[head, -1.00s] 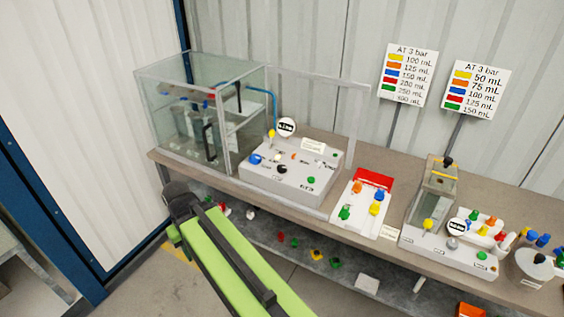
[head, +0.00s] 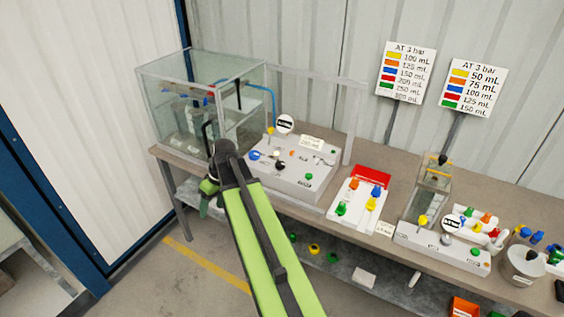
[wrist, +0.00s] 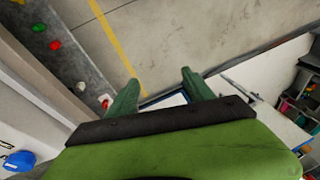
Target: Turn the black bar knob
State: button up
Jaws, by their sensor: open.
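A small black knob (head: 279,166) shows on the white control panel (head: 300,183) at the left of the bench. It looks like the bar knob, but it is too small to tell its exact shape or angle. My gripper (head: 207,200) is left of this panel, in front of the bench, apart from the knob. In the wrist view my gripper (wrist: 160,92) shows two green fingers spread apart with nothing between them. The wrist view faces the floor and lower shelf, and the black knob is not seen there.
A glass tank (head: 175,105) stands at the bench's left end. Right of the panel are a white tray (head: 345,213) with coloured knobs and a second pump unit (head: 430,243). The lower shelf (head: 345,268) holds loose parts. The floor (head: 190,270) in front is clear.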

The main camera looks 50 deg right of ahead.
jog(key=d+r+t+p, duration=0.1)
jog(key=d+r+t, duration=0.25)
jog(key=d, duration=1.55)
jog(key=n+t+p, duration=0.2)
jog(key=t, duration=0.1)
send_near(281, 164)
jog(key=b+x, duration=0.8)
jog(key=b, duration=0.4)
jog(key=shift+s+d, duration=0.1)
jog(key=shift+s, duration=0.05)
jog(key=shift+w+f+b, duration=0.2)
jog(key=shift+w+b, duration=0.15)
jog(key=shift+b, duration=0.1)
